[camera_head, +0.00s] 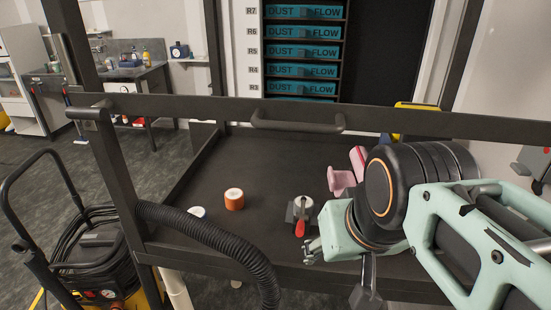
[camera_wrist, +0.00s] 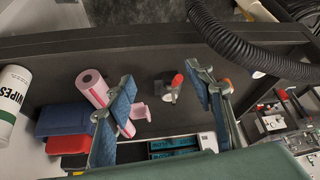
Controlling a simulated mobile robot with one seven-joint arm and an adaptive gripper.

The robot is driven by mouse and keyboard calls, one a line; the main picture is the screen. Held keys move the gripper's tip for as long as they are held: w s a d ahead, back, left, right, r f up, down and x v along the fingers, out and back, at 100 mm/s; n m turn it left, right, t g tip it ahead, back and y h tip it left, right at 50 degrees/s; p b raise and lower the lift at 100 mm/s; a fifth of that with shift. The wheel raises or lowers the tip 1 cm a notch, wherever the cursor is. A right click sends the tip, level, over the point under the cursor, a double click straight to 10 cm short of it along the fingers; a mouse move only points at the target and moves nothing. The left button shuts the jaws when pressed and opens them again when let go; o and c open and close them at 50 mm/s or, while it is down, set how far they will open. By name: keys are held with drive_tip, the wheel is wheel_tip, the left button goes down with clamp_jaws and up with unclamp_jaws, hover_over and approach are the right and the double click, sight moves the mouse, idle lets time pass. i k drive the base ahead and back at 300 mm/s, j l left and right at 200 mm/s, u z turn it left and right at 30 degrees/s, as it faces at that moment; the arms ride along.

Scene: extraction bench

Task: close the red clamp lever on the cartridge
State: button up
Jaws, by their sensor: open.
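The cartridge (camera_head: 301,206) stands on the dark cart top in the head view, a small grey fixture with a pale round top. Its red clamp lever (camera_head: 300,228) points toward the near side and looks tilted; I cannot tell its exact angle. In the wrist view the red lever (camera_wrist: 177,80) and cartridge (camera_wrist: 169,96) show between the fingers of my gripper (camera_wrist: 161,74). My gripper is open and empty, with blue finger pads apart on either side of the lever in that picture. In the head view my gripper is just right of the cartridge, its fingers partly hidden.
An orange-banded roll (camera_head: 234,199) and a white-topped item (camera_head: 197,212) stand left of the cartridge. Pink items (camera_head: 342,181) lie behind my gripper. A cart rail (camera_head: 220,107) and black hose (camera_head: 215,232) border the top. A wipes tub (camera_wrist: 10,103) shows in the wrist view.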

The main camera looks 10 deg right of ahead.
sight(301, 216)
drive_tip(key=k+l+z, duration=0.1)
drive_tip(key=l, duration=0.2)
drive_tip(key=k+l, duration=0.2)
drive_tip(key=k+l+z, duration=0.15)
drive_tip(key=l, duration=0.3)
drive_tip(key=k+l+z, duration=0.1)
drive_tip(key=l, duration=0.2)
drive_tip(key=k, duration=0.05)
